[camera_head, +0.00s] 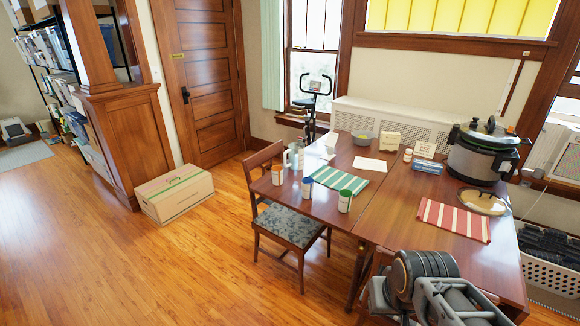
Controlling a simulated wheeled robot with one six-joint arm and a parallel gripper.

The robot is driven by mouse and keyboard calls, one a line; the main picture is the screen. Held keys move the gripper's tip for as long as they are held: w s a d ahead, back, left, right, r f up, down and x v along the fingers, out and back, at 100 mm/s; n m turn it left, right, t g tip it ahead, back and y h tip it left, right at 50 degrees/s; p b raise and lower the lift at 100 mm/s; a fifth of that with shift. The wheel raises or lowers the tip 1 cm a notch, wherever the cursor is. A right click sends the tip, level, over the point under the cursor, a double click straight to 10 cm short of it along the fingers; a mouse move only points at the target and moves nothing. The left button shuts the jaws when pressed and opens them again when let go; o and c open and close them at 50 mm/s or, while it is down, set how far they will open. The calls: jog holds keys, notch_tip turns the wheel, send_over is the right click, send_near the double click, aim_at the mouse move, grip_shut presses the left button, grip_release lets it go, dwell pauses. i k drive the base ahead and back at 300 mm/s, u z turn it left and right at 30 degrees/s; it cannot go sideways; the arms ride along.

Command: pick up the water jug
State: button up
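A pale, whitish jug-like vessel (293,156) stands at the left end of the wooden table, just behind an orange-topped canister (277,174). It looks like the water jug, but it is small here and its handle and spout are hard to make out. My folded arm shows at the bottom right, in front of the table's near right end, well away from the vessel. Grey linkage that seems to belong to my gripper (455,303) is cut off by the bottom edge. Its fingertips cannot be made out, and I see nothing held.
The table (390,212) also bears canisters (344,201), a green striped mat (341,180), a red striped mat (454,220) and a large cooker (483,152). A chair (288,217) stands at its left side. A cardboard box (175,194) sits by the door.

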aim_at(295, 151)
jog(key=u, duration=0.75)
jog(key=i, duration=0.35)
jog(key=u, duration=0.8)
jog(key=i, duration=2.25)
jog(key=z, duration=1.3)
jog(key=i, duration=0.8)
jog(key=z, duration=0.9)
